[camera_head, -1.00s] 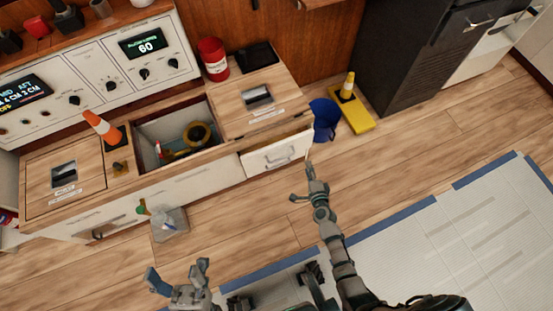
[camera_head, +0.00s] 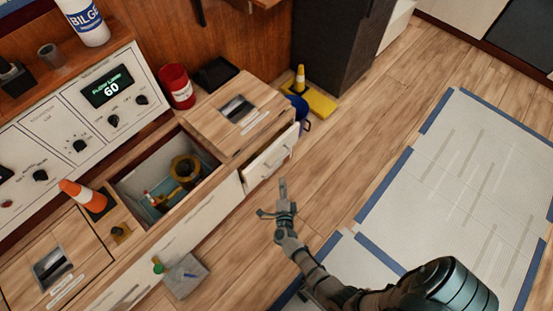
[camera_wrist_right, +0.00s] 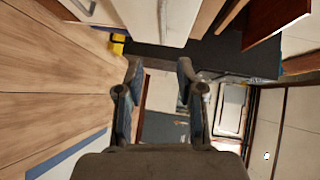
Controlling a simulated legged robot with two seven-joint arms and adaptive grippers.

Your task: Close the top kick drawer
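The kick drawer with a white front and pale handle (camera_head: 269,160) stands partly pulled out at the right end of the wooden cabinet in the head view. A white panel with a handle at the upper left of the right wrist view (camera_wrist_right: 88,8) looks like this drawer's front. My right gripper (camera_head: 273,198) is in front of the drawer, nearer to me and apart from it. Its two fingers (camera_wrist_right: 160,75) are spread with nothing between them. My left gripper is out of view.
The cabinet top has an open bin (camera_head: 140,182) holding a yellow roll. A blue bucket (camera_head: 300,108) and yellow wet-floor base (camera_head: 318,103) stand just beyond the drawer. Wooden floor (camera_head: 345,150) to the right is clear.

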